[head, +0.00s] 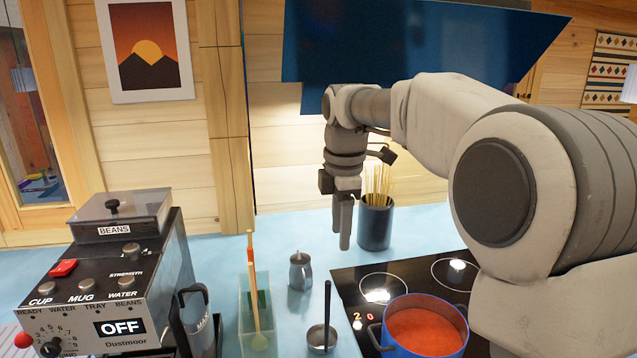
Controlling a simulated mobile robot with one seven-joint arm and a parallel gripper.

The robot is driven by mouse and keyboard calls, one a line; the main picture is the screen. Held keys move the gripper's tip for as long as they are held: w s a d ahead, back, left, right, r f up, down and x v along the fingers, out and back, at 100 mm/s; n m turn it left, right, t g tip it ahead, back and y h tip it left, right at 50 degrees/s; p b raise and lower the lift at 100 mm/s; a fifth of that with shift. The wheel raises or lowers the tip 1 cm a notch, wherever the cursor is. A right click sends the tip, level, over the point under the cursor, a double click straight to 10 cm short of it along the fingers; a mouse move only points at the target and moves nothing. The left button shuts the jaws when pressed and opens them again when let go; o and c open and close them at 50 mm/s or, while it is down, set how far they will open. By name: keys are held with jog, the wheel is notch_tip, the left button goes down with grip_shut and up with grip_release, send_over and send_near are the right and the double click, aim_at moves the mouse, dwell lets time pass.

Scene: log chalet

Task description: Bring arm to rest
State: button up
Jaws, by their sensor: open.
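My arm reaches in from the right of the head view and bends down at the wrist. My gripper (343,222) points downward above the blue counter (215,262), left of a dark pot of thin sticks. Its fingers are apart, and nothing shows between them. The fingertips look clear of the counter, though the exact height is hard to tell.
A coffee machine (120,280) marked OFF stands at left. Near my gripper are a stick pot (376,226), a small metal jug (300,272), a clear green container (257,318), a ladle (325,335) and a blue pot of red soup (422,333) on the black cooktop (345,278).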

jog(key=s+d+f+m+t, duration=0.1)
jog(key=s+d+m, duration=0.2)
jog(key=s+m, duration=0.3)
jog(key=s+d+f+m+t, duration=0.2)
jog(key=s+m, duration=0.5)
jog(key=s, duration=0.4)
jog(key=s+d+f+m+t, duration=0.1)
jog(key=s+d+m, duration=0.3)
jog(key=s+m, duration=0.3)
jog(key=s, duration=0.2)
jog(key=shift+s+d+f+t+b, duration=0.15)
jog(key=shift+s+f+t+b, duration=0.15)
jog(key=shift+s, duration=0.05)
